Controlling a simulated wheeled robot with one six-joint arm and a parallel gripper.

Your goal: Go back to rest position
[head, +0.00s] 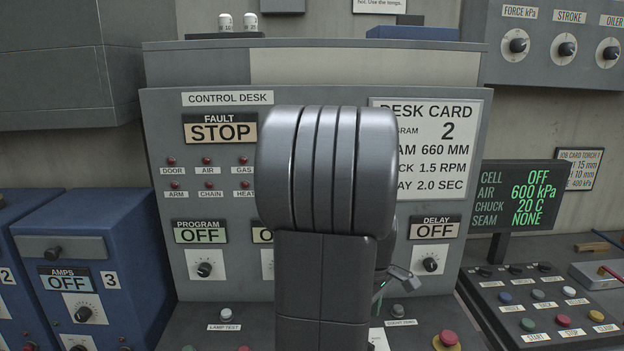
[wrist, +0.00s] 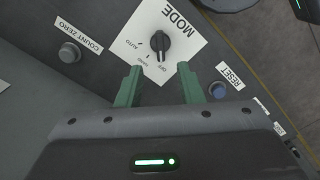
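In the wrist view my gripper (wrist: 160,70) has its two green fingers apart, with nothing between them. A blue RESET button (wrist: 218,90) is just right of the right finger. In the head view my dark arm covers the middle of the control desk (head: 215,275), and only a small part of my gripper (head: 379,293) shows at the arm's right.
The desk's FAULT display (head: 219,132) reads STOP. A COUNT ZERO button (wrist: 70,53) is left of the fingers. A blue AMPS cabinet (head: 95,265) stands left; a button panel (head: 545,308) and status screen (head: 520,195) stand right. A red button (head: 446,341) is low on the desk.

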